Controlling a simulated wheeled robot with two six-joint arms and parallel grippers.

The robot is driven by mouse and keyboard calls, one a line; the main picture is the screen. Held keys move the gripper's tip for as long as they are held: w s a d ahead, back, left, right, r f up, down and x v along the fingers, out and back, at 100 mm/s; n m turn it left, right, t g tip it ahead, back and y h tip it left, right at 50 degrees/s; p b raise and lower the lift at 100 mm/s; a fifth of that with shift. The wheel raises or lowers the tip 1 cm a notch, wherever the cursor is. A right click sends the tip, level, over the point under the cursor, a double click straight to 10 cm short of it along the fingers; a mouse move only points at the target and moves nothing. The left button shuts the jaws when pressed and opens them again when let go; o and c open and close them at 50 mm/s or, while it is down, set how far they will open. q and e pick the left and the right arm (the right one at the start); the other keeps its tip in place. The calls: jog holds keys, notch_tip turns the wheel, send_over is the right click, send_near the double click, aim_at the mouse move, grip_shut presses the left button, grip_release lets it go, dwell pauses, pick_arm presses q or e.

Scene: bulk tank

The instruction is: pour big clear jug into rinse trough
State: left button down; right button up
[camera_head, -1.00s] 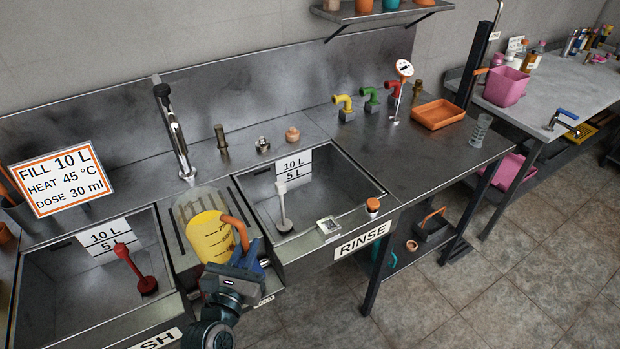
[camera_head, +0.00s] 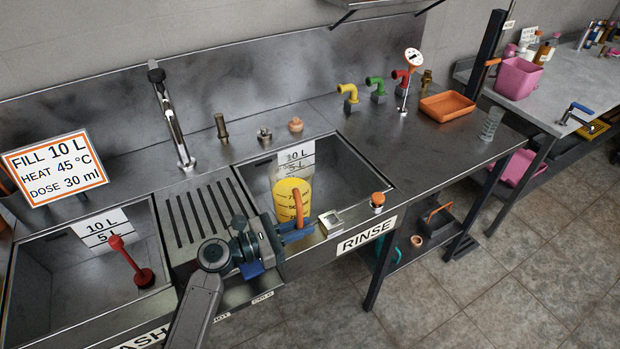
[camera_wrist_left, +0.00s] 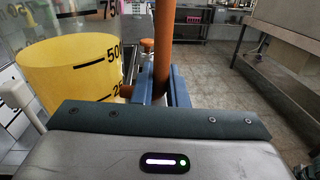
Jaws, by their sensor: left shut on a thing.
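The big clear jug (camera_head: 291,190) holds yellow liquid and has an orange handle (camera_head: 298,209). It looks about upright, over the front part of the rinse trough (camera_head: 352,172). Its clear upper part is hard to make out against the steel. My left gripper (camera_head: 297,232) is shut on the handle at the trough's front edge. The left wrist view shows the jug (camera_wrist_left: 72,70) left of the handle (camera_wrist_left: 163,45), with the liquid around the 500 mark. My right gripper is not in view.
A small square metal piece (camera_head: 331,222) and an orange-capped item (camera_head: 377,202) sit on the rinse front rim. A tall tap (camera_head: 172,118) stands behind.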

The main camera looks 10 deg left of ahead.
aim_at(294, 200)
pick_arm(q)
jog(key=m+g, duration=0.1)
jog(key=r+m+g+h, duration=0.1)
jog(key=r+g+h, duration=0.1)
jog(key=g, duration=0.1)
jog(key=shift+a+m, duration=0.25)
jog(key=shift+m, duration=0.15)
jog(key=shift+s+a+r+m+g+h+b, duration=0.1)
jog(key=shift+a+r+m+g+h+b, duration=0.25)
jog(key=shift+r+m+g, duration=0.7)
jog(key=shift+f+n, duration=0.2)
jog(key=shift+n, duration=0.05)
